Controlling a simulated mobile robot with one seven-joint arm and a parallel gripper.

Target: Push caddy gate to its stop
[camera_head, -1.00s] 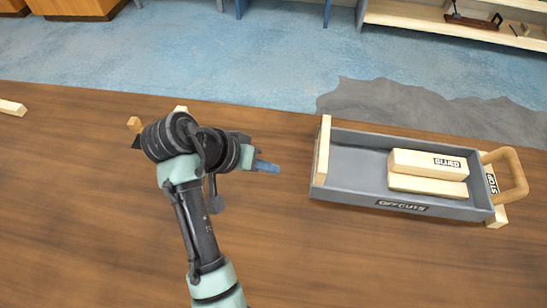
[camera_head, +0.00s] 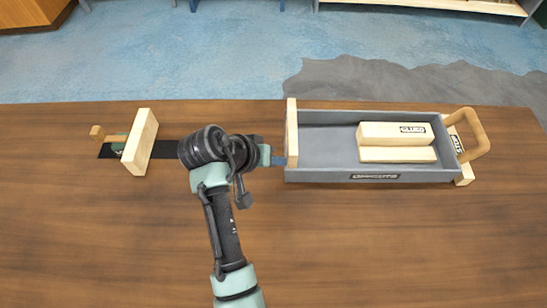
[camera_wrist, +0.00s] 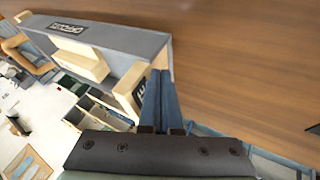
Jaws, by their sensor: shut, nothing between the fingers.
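The caddy is a long grey tray (camera_head: 330,175) with an "OFFCUTS" label on its front wall and a wooden loop handle (camera_head: 478,135) at the right. A pale upright board (camera_head: 291,125), apparently the gate, stands across its left end. The pale board also shows in the wrist view (camera_wrist: 131,92). My gripper (camera_head: 283,160) is shut and empty, with its blue fingertips low at the board's outer left face. In the wrist view the fingers (camera_wrist: 158,95) lie close beside the board; I cannot tell whether they touch it.
Two pale blocks lie stacked in the tray, the upper one (camera_head: 385,134) labelled "GLUED". Left of my arm, another upright board (camera_head: 140,142) stands on a black strip (camera_head: 168,149) beside a wooden knob (camera_head: 97,132). The table's front is clear.

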